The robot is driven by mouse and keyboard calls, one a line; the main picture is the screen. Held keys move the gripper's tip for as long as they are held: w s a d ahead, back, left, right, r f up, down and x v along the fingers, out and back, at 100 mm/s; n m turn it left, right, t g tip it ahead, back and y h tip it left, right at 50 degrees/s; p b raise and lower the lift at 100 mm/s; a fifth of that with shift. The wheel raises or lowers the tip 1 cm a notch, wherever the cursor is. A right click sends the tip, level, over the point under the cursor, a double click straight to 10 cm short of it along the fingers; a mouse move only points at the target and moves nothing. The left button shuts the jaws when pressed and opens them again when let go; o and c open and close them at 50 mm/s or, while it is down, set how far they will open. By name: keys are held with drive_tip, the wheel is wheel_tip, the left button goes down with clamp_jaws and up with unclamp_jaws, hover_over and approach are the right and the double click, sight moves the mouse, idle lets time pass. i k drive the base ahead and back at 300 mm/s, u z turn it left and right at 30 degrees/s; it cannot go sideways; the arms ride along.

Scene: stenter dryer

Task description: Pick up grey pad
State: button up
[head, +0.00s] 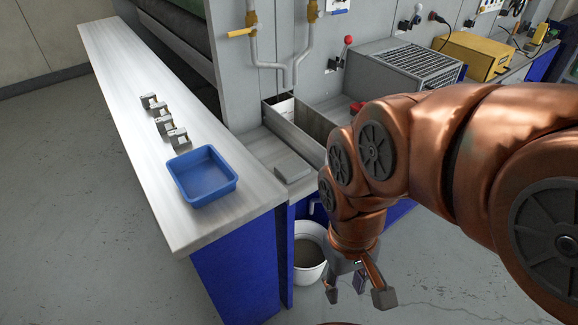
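A flat grey rectangular pad (293,165) lies on the grey worktop behind the white bench, just in front of an open metal bin. My gripper (358,292) hangs pointing down at the lower right, beside a white bucket and in front of the worktop. Its fingers are spread apart with nothing between them. It is well apart from the pad, lower and to the right in the picture. My arm's links cover part of the worktop to the right of the pad.
A blue tray (203,176) and several small metal blocks (164,125) stand on the long white bench (120,100). A white bucket (308,260) is on the floor by the gripper. Pipes, a red-knobbed lever (345,48) and a yellow box (474,56) are behind. Floor at left is clear.

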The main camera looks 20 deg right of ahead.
sight(294, 169)
drive_tip(key=z, duration=0.15)
drive_tip(key=k, duration=0.5)
drive_tip(key=z, duration=0.6)
drive_tip(key=k, duration=0.7)
drive_tip(key=u, duration=0.7)
drive_tip(key=i, duration=0.65)
drive_tip(key=u, duration=0.75)
drive_tip(key=i, duration=0.6)
drive_tip(key=z, duration=0.1)
